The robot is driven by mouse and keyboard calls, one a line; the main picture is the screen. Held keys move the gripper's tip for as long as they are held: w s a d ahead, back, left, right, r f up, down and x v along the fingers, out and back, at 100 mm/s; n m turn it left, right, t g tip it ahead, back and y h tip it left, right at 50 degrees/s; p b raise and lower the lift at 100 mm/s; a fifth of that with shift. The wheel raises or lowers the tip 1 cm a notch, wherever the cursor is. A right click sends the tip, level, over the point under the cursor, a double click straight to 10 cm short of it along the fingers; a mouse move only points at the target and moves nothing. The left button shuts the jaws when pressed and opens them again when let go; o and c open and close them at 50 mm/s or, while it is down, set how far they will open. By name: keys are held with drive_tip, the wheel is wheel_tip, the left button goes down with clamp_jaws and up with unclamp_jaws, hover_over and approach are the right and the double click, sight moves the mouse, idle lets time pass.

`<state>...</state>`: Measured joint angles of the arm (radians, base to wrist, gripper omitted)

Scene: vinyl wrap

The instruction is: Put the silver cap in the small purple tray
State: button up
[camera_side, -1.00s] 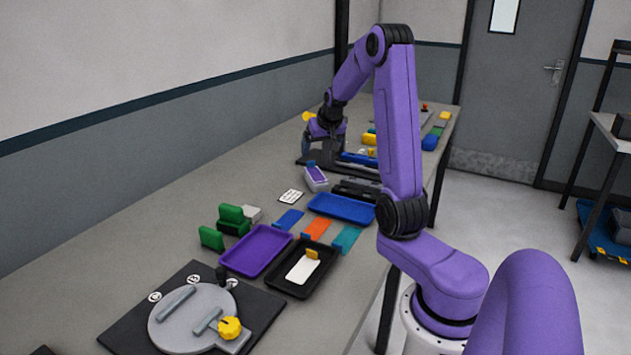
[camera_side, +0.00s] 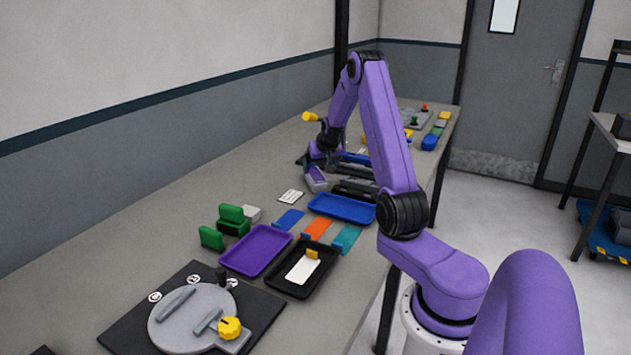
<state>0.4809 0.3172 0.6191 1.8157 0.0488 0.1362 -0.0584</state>
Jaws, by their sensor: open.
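My gripper (camera_side: 318,165) is at the far part of the bench, low over the work area, and small in the picture. It is open, and its fingers are hard to make out. A small pale holder with a purple top (camera_side: 316,178) stands right by it, partly overlapped by it. A flat purple tray (camera_side: 257,250) lies nearer, left of a black tray, and looks empty. I cannot tell which of these two is the small purple tray. I cannot pick out the silver cap; it may be too small or hidden behind my arm.
A blue tray (camera_side: 342,207) and a black tray (camera_side: 303,270) with a white card lie mid-bench. Green blocks (camera_side: 232,219) stand to their left. A grey round fixture with a yellow knob (camera_side: 229,327) is in front. A yellow knob (camera_side: 310,117) sticks up behind my gripper.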

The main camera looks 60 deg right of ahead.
sight(316, 174)
drive_tip(key=shift+w+a+x, duration=0.1)
drive_tip(key=shift+a+x, duration=0.05)
drive_tip(key=shift+x, duration=1.4)
drive_tip(key=shift+w+a+x, duration=0.1)
drive_tip(key=shift+a+x, duration=0.1)
drive_tip(key=shift+x, duration=1.4)
drive_tip(key=shift+c, duration=0.4)
drive_tip(key=c, duration=1.1)
drive_tip(key=shift+c, duration=0.2)
